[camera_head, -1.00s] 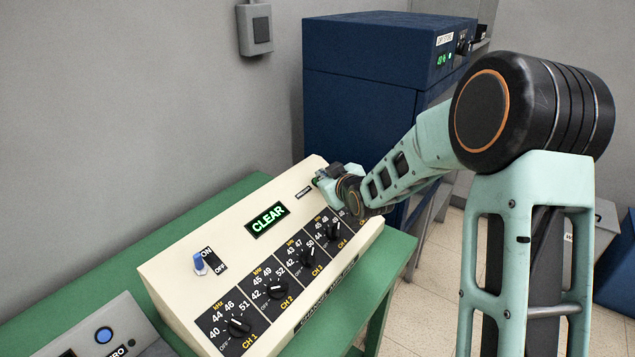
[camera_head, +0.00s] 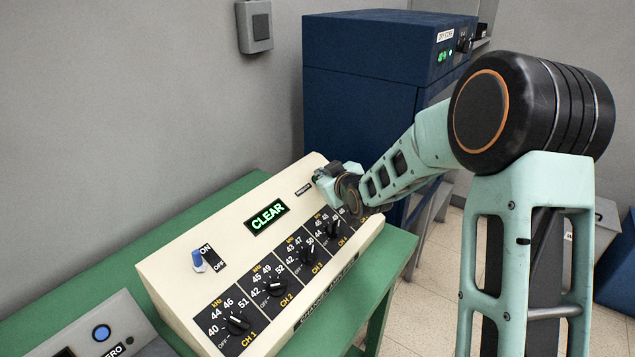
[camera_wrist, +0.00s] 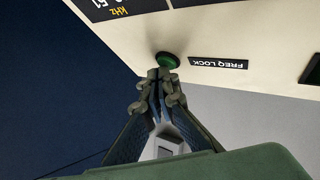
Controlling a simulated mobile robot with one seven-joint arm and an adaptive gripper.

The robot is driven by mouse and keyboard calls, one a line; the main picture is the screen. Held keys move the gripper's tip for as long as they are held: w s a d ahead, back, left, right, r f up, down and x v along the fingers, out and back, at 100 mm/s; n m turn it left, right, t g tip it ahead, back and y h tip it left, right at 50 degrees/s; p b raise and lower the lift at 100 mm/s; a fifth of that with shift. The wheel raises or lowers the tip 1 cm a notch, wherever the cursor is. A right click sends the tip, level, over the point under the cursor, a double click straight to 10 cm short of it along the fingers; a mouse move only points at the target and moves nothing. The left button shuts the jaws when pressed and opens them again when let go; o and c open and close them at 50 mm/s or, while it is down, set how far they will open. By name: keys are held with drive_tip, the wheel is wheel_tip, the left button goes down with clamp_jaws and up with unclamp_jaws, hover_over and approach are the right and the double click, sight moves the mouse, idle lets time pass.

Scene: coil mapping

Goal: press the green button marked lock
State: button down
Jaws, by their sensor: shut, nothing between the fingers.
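The green button (camera_wrist: 167,61) sits on the cream panel in the wrist view, beside a black label reading FREQ LOCK (camera_wrist: 218,63). My gripper (camera_wrist: 160,76) is shut and empty, its fingertips just below the button in the picture. I cannot tell whether they touch it. In the head view my gripper (camera_head: 322,176) is at the far upper right part of the cream console (camera_head: 230,225), and the button is hidden there by the gripper or too small to make out.
A dark blue cabinet (camera_head: 355,110) stands behind my arm. A grey box (camera_head: 95,325) is at lower left.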

idle(0.8)
drive_tip(key=shift+s+d+r, duration=0.1)
drive_tip(key=shift+r, duration=0.25)
drive_tip(key=shift+d+r+p, duration=0.15)
drive_tip(key=shift+r+p, duration=0.15)
drive_tip(key=shift+r, duration=0.05)
drive_tip(key=r+p, duration=0.1)
drive_tip(key=s+d+r+p, duration=0.1)
drive_tip(key=r, duration=0.1)
drive_tip(key=d+r+p, duration=0.1)
drive_tip(key=shift+s+d+r, duration=0.15)
drive_tip(key=shift+s+r, duration=0.05)
drive_tip(key=shift+s, duration=0.1)
idle(0.4)
